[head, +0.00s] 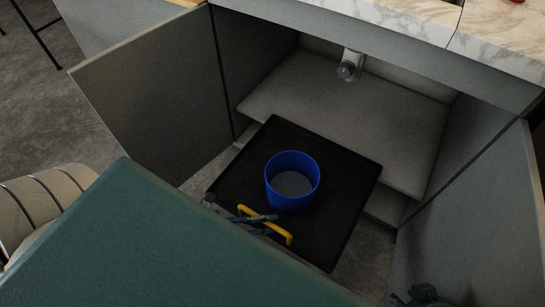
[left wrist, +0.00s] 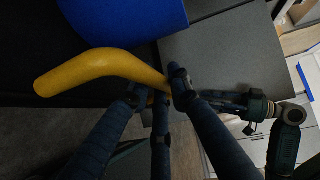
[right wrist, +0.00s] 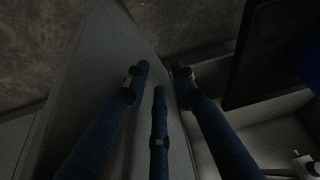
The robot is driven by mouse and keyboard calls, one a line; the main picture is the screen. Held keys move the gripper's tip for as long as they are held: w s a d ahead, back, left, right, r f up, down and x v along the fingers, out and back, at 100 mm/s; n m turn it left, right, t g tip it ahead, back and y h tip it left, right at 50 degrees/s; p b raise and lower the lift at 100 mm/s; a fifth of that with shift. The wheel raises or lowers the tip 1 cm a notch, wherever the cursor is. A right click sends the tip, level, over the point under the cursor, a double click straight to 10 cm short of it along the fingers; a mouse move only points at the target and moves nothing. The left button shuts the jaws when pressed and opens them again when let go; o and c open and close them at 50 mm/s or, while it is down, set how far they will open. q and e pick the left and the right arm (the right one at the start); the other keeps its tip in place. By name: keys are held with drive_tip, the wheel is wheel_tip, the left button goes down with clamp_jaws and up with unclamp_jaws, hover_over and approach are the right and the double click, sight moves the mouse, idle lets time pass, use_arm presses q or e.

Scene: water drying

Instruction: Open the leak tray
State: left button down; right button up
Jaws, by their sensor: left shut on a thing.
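The black leak tray (head: 235,175) is out of the cabinet under the sink, reaching past the front opening. A blue bucket (head: 292,170) stands on it; the bucket also shows in the left wrist view (left wrist: 120,20). A yellow handle (head: 278,233) is at the tray's front edge. My left gripper (head: 262,219) is shut on this handle, which also shows in the left wrist view (left wrist: 105,63). My right gripper (right wrist: 160,75) has its fingers apart, close to the right cabinet door. The tray's rear underside is hidden.
Both cabinet doors stand open, the left door (head: 160,90) and the right door (head: 520,210). A drain pipe (head: 350,65) hangs above the cabinet floor (head: 340,115). A marble counter (head: 410,18) is above. A chair (head: 45,195) is at left.

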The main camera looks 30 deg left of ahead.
use_arm(q)
drive_tip(key=shift+s, duration=0.35)
use_arm(e)
drive_tip(key=shift+s+d+f+g, duration=0.2)
drive_tip(key=shift+s+g, duration=0.1)
drive_tip(key=shift+s, duration=0.35)
use_arm(q)
drive_tip(key=c, duration=1.6)
unclamp_jaws()
drive_tip(key=shift+o, duration=0.2)
drive_tip(key=v, duration=1.2)
